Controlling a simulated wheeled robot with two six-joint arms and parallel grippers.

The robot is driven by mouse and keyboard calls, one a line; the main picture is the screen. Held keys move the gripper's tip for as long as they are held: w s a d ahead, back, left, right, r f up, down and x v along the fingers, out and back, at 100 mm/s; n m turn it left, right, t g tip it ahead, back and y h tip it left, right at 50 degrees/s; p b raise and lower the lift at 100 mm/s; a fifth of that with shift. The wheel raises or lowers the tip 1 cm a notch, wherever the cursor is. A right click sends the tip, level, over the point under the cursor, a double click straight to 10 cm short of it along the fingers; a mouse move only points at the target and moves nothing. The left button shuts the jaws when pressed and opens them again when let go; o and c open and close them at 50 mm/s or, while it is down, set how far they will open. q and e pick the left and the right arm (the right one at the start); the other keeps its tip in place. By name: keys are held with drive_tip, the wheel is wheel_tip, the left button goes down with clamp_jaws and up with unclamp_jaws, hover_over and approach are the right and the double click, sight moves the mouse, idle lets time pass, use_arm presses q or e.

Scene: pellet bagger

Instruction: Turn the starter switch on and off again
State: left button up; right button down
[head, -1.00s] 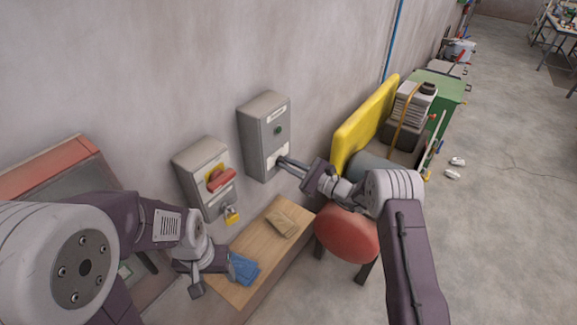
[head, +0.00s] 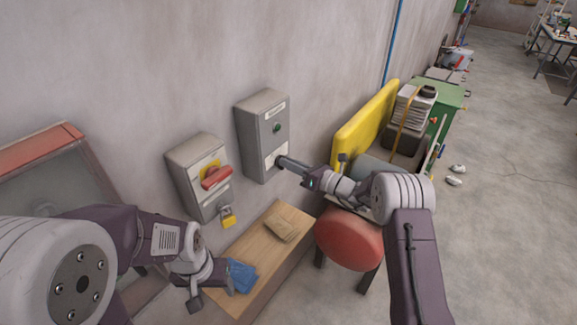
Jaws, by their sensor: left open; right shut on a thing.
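The starter box (head: 262,136) is a grey wall box with a dark green button or lamp and a pale label. My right gripper (head: 284,162) is at the lower front of this box, shut on the starter switch, which its fingers hide. Left of it hangs a second grey box (head: 188,172) with a red handle (head: 215,177) on a yellow plate and a yellow padlock (head: 228,217) below.
A wooden bench (head: 250,262) below the boxes bears a blue cloth (head: 241,275) and a brown pad (head: 283,229). A red round-ended machine (head: 348,240) and a yellow panel (head: 364,128) stand to the right. The floor at far right is mostly clear.

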drive_tip(key=shift+w+d+r+m, duration=0.1)
drive_tip(key=shift+m, duration=0.8)
drive_tip(key=c, duration=1.5)
unclamp_jaws()
drive_tip(key=shift+o, duration=0.2)
drive_tip(key=shift+d, duration=0.15)
drive_tip(key=b+v, duration=0.3)
drive_tip(key=v, duration=0.6)
drive_tip(key=shift+b, duration=0.4)
